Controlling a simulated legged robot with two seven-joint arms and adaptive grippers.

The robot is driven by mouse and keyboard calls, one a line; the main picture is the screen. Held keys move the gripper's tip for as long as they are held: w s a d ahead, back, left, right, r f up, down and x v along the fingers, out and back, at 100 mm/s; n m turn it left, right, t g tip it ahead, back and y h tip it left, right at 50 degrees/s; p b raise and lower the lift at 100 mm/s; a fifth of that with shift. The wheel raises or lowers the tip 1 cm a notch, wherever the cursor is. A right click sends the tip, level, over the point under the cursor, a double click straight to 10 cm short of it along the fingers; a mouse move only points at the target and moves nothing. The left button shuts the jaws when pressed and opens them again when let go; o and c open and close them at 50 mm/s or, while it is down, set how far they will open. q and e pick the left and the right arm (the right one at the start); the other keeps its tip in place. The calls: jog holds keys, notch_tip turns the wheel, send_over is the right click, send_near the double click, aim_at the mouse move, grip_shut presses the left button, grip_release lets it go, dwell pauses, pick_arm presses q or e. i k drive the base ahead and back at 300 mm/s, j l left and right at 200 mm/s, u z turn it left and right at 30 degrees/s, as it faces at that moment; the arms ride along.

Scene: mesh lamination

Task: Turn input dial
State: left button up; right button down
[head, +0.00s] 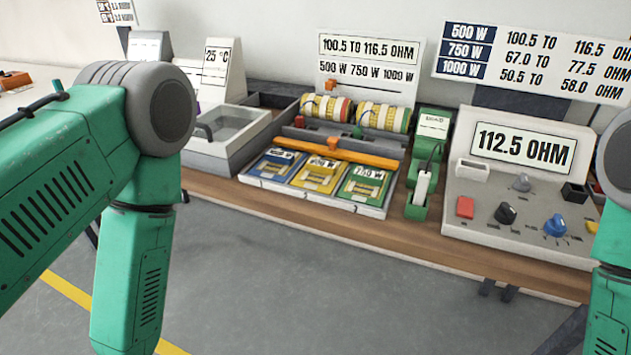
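A light grey meter box (460,205) stands at the right of the bench, and its display (523,146) reads 112.5 OHM. On its sloped panel are a black dial (505,213), a blue dial (555,225) and a grey dial (522,183). I cannot tell which one is the input dial. The panel also has a red button (465,207), a white socket (473,171) and a black socket (575,193). My green arms come in at the left and right edges. Both grippers are out of the picture, and no gripper touches the panel.
Left of the meter box are a green holder (416,211) with a white-handled tool, a tray with blue, yellow and green cards (320,177), striped rolls (383,117) and a lidded grey box (226,135). The wooden bench edge (400,236) is clear. Range signs stand behind.

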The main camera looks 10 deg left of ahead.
aim_at(556, 227)
jog(key=l+z, duration=0.3)
jog(key=z, duration=0.15)
jog(key=l+z, duration=0.35)
jog(key=z, duration=0.15)
jog(key=k+l, duration=0.05)
